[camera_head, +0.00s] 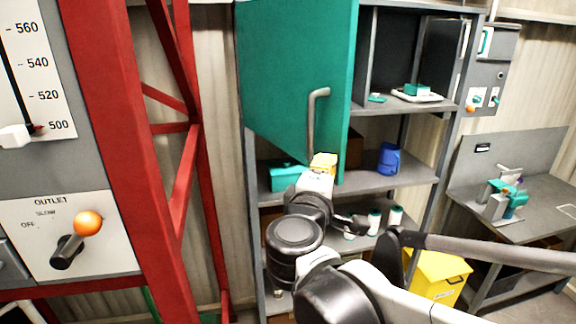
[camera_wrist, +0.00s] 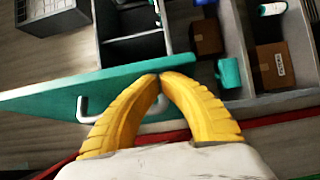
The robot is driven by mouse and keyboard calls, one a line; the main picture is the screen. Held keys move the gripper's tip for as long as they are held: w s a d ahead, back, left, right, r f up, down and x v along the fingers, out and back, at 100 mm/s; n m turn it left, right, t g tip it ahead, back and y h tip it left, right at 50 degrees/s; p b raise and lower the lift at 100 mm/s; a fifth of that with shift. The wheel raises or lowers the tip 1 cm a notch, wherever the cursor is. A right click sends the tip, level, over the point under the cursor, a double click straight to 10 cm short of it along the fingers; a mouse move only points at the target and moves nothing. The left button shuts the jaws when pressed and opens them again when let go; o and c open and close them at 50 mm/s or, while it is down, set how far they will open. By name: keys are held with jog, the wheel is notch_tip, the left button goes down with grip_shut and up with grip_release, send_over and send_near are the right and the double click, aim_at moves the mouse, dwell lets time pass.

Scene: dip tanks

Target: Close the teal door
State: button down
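The teal door (camera_head: 285,75) stands open, swung out from the left side of the grey shelf unit. Its silver bar handle (camera_head: 318,105) is upright on the face toward me. In the wrist view the door (camera_wrist: 50,97) is seen along its top edge, with the handle (camera_wrist: 83,108) on its near side. My gripper (camera_head: 323,160) has yellow fingers near the handle's lower end. In the wrist view the gripper's fingertips (camera_wrist: 159,76) meet, overlapping the door edge. Part of the handle is hidden by the fingers; I cannot tell whether they touch it.
An open upper compartment (camera_head: 392,50) lies behind the door. A teal box (camera_head: 284,177) and a blue jug (camera_head: 388,158) are on the shelf below. A red frame (camera_head: 120,130) stands left, a workbench (camera_head: 530,225) right. A yellow bin (camera_head: 440,275) is near the floor.

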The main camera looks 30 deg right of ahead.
jog(key=w+d+n+t+y+b, duration=0.1)
jog(key=w+d+b, duration=0.3)
jog(key=d, duration=1)
jog(key=w+d+b, duration=0.2)
jog(key=w+d, duration=0.3)
jog(key=d, duration=1)
jog(key=w+d+n+t+y, duration=0.2)
jog(key=w+d+y, duration=0.1)
jog(key=w+d, duration=0.4)
jog(key=w+d+n+t+y+p, duration=0.1)
jog(key=w+d, duration=0.6)
jog(key=w, duration=0.7)
jog(key=n+t+y, duration=0.1)
jog(key=n+y, duration=0.1)
jog(key=y, duration=0.1)
jog(key=shift+d, duration=0.25)
jog(key=shift+f, duration=0.1)
